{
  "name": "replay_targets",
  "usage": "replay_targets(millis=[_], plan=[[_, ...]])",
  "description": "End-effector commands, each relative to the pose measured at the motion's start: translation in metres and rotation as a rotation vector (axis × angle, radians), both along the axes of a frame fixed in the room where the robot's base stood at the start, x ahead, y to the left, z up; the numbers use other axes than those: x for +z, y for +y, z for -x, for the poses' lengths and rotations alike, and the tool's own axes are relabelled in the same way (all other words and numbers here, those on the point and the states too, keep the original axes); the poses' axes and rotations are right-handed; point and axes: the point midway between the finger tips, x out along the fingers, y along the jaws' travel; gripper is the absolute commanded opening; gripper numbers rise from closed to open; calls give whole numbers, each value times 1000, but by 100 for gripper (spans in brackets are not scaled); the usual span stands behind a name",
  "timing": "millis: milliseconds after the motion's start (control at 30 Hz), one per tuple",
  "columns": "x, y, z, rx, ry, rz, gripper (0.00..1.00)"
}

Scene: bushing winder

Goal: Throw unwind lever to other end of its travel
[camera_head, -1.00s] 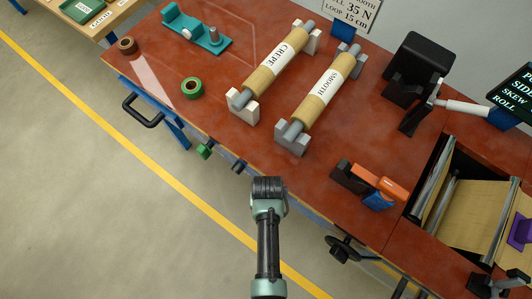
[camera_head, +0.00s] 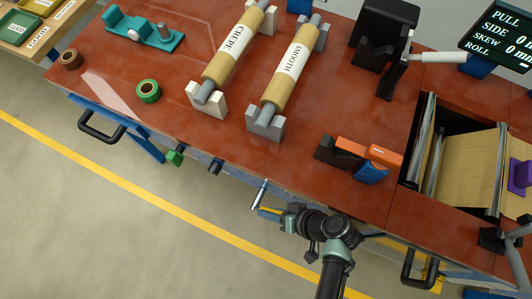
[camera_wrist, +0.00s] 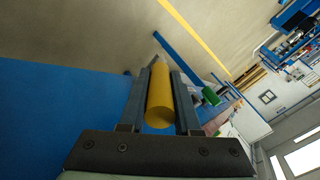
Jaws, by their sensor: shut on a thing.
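A lever with a yellow cylindrical handle (camera_wrist: 160,95) lies lengthwise between my gripper's two dark fingers (camera_wrist: 157,92) in the wrist view. My gripper is shut on this handle. In the head view my gripper (camera_head: 272,212) is at the front edge of the bench, pointing left. A little yellow shows at its fingers, and a silver rod (camera_head: 260,193) stands up just beyond them. The lever's pivot is hidden, and no label on it is readable.
A green-ended lever (camera_head: 175,156) and a dark knob (camera_head: 215,166) stick out from the bench front. The red bench top (camera_head: 215,135) carries a CREPE roll (camera_head: 232,50), a SMOOTH roll (camera_head: 287,65) and an orange-and-blue tool (camera_head: 368,158). A black handle (camera_head: 100,128) projects at left. Floor in front is clear.

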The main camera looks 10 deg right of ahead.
Motion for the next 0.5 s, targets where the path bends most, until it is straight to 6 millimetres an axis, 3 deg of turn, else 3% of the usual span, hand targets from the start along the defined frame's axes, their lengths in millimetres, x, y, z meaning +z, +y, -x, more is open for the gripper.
replay_targets(millis=[33, 500], plan=[[-9, -3, 2, -4, -16, -22, 0], [-11, -7, 6, 0, -93, -131, 0]])
